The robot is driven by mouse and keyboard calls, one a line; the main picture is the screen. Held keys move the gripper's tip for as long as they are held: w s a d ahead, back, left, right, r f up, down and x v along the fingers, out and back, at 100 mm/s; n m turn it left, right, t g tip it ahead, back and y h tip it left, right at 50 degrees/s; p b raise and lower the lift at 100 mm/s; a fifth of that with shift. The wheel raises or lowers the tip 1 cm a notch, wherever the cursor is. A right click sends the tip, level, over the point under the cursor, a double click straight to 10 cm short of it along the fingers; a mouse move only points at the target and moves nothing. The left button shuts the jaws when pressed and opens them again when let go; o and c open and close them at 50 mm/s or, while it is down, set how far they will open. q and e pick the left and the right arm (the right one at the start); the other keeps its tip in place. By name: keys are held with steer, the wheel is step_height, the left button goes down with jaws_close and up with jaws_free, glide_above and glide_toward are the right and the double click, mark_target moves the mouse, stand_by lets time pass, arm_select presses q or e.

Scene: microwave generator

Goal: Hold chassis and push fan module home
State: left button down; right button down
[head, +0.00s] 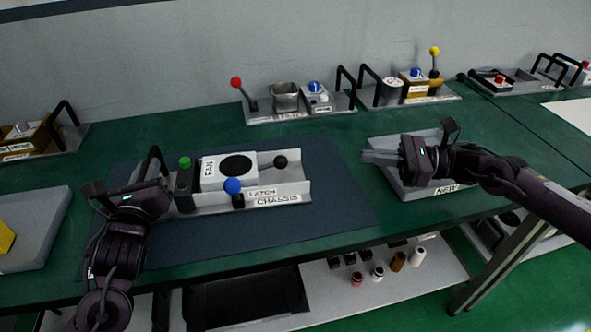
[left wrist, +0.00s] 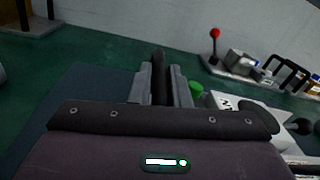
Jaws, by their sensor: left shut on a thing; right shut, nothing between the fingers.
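The grey chassis (head: 303,188), labelled CHASSIS and LATCH, sits on a dark blue mat. The white fan module (head: 210,183), marked FAN with a black disc, sits in its left part; a black knob (head: 280,161) shows to its right. A blue-ball latch lever (head: 233,186) stands at the front. My left gripper (head: 160,187) is at the chassis's left end, shut on the black chassis handle (head: 153,160). The left wrist view shows this handle (left wrist: 159,72) between the fingers. My right gripper (head: 370,157) is shut and empty above the NEW tray, apart from the chassis.
The grey NEW tray (head: 425,192) stands right of the mat (head: 335,205). Another grey tray (head: 35,225) with a yellow item is at the left edge. Several fixtures with levers and handles line the back. Open mat lies between the chassis and my right gripper.

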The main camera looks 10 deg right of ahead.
arm_select(q)
steer(key=shift+f, duration=0.3)
steer(key=c, duration=1.6)
jaws_free()
steer(key=shift+c, duration=0.2)
steer(key=o, duration=0.3)
steer(key=shift+w, duration=0.2)
arm_select(e)
steer(key=shift+w+f, duration=0.15)
steer(key=shift+w, duration=0.05)
arm_select(q)
steer(key=shift+o, duration=0.2)
steer(key=shift+r, duration=0.15)
arm_select(e)
steer(key=shift+s, duration=0.1)
arm_select(q)
steer(key=shift+s, duration=0.15)
